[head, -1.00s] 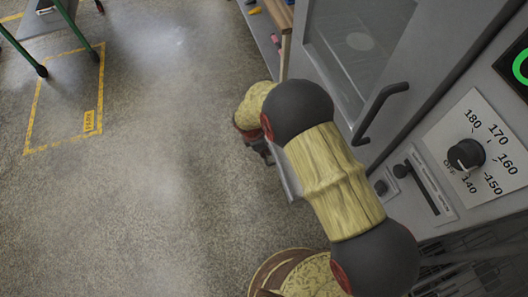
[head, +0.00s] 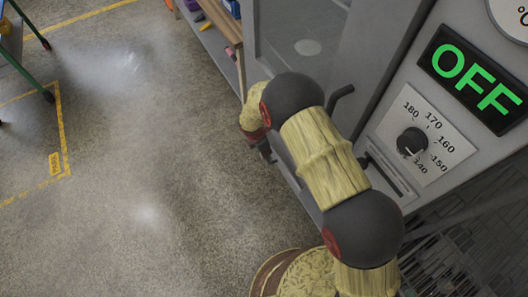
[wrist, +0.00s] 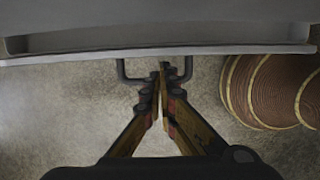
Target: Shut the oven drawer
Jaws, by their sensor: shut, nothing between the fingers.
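The oven drawer (wrist: 230,48) shows in the wrist view as a grey panel edge across the top, with a dark bar handle (wrist: 122,72) standing out from its front. My gripper (wrist: 164,68) is shut and empty, its fingertips at the handle between the two ends. I cannot tell if they touch it. In the head view my arm hides most of the drawer, and my gripper (head: 266,152) shows only as a small dark part below the wrist. How far out the drawer stands is unclear.
The oven door (head: 310,50) with its window and dark handle (head: 341,95) is above, beside a knob (head: 411,141) and a green OFF display (head: 473,80). A wooden shelf (head: 222,35) stands beyond. The floor to the left is clear, with yellow markings and a green-legged cart (head: 28,50).

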